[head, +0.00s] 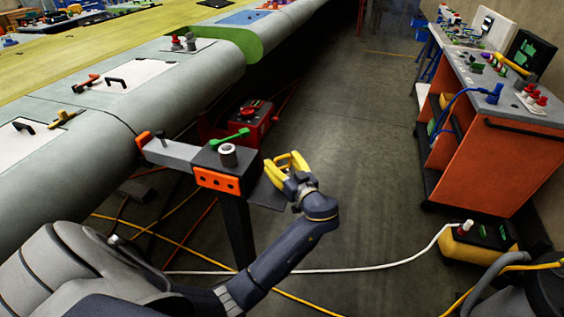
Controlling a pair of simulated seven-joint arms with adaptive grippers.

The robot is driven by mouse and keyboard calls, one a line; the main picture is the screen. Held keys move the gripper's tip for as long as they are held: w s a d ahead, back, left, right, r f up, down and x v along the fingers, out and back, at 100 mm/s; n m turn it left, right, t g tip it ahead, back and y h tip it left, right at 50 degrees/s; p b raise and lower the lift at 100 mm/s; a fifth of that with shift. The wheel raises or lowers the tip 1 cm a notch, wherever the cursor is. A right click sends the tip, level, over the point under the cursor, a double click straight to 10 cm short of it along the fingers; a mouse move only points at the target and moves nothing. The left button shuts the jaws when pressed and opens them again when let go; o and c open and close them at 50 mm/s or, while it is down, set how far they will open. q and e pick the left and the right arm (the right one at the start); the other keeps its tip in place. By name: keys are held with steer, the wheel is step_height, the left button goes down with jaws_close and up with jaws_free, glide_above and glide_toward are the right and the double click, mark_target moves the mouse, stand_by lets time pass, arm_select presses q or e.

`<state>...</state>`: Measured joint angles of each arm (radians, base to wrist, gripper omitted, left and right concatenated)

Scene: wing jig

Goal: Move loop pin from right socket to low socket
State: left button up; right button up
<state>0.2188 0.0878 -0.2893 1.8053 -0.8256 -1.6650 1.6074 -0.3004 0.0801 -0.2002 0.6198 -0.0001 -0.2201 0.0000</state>
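The jig block (209,158) stands on a dark post beside the wing, with an orange plate (217,181) with several dark holes on its front. On top are a green handle-like piece (231,137) and a pale ring-topped cylinder (227,151). I cannot tell which piece is the loop pin, or which openings are the right and low sockets. My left gripper (282,163), with yellow fingers, is just right of the block, its fingers spread with nothing visible between them. My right gripper is out of view; only part of that arm shows at lower right.
A grey bar with an orange end (143,138) extends left from the block. The wing (190,68) fills the upper left. A red box (251,117) stands behind the block. An orange cart (484,150) is at right. Cables cross the floor; the middle floor is open.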

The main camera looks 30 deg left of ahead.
arm_select(q)
steer(key=shift+o, duration=1.3)
